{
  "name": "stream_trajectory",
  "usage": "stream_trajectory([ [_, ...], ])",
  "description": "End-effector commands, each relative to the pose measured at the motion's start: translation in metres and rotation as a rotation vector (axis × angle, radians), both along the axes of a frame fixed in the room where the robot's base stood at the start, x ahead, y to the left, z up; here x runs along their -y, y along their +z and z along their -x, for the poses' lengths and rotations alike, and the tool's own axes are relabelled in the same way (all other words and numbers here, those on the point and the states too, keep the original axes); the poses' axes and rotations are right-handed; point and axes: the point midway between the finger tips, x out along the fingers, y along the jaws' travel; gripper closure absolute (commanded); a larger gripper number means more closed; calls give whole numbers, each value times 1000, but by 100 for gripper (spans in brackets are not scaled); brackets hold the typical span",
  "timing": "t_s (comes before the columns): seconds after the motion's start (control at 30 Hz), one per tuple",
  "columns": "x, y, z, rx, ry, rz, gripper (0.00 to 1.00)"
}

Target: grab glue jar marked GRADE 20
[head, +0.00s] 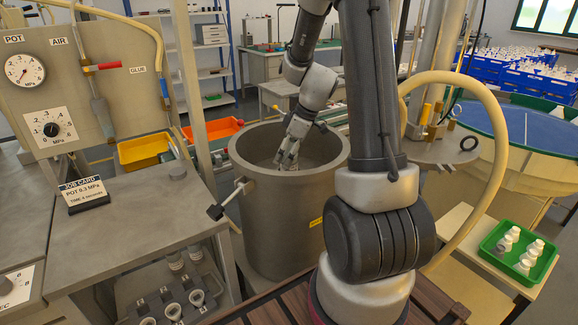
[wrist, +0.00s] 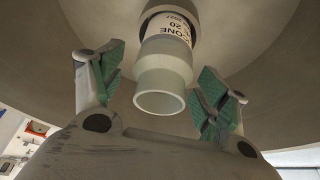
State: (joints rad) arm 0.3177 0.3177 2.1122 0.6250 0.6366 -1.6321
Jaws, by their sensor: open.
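A pale jar (wrist: 163,75) shows between my fingers in the wrist view, its open round mouth toward the camera. Its white label is partly cut off and reads "...CONE", "20" and "2027"; the word GRADE is not legible. A dark ring surrounds the label end. My gripper (wrist: 165,88) is open, with one green-padded finger on each side of the jar and gaps to both. In the head view my gripper (head: 288,160) reaches down into the large grey pot (head: 275,215). The jar is hidden there by the pot wall and my gripper.
A panel with gauges (head: 25,70) and a job card (head: 84,193) on a grey bench stand at left. A green tray (head: 490,252) of white bottles is at right.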

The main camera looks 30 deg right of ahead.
Motion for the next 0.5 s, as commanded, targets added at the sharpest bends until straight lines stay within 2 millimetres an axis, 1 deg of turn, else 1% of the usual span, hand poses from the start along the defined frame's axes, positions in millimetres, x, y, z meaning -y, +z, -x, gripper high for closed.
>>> stream_trajectory([
  [0.03,-2,-7,-2,-1,0,0,25],
  [0.13,-4,-14,-4,-1,0,0,25],
  [0.37,-4,-16,-5,1,0,1,25],
  [0.47,-4,-15,-5,1,0,1,42],
  [0.5,-4,-16,-4,1,0,1,49],
])
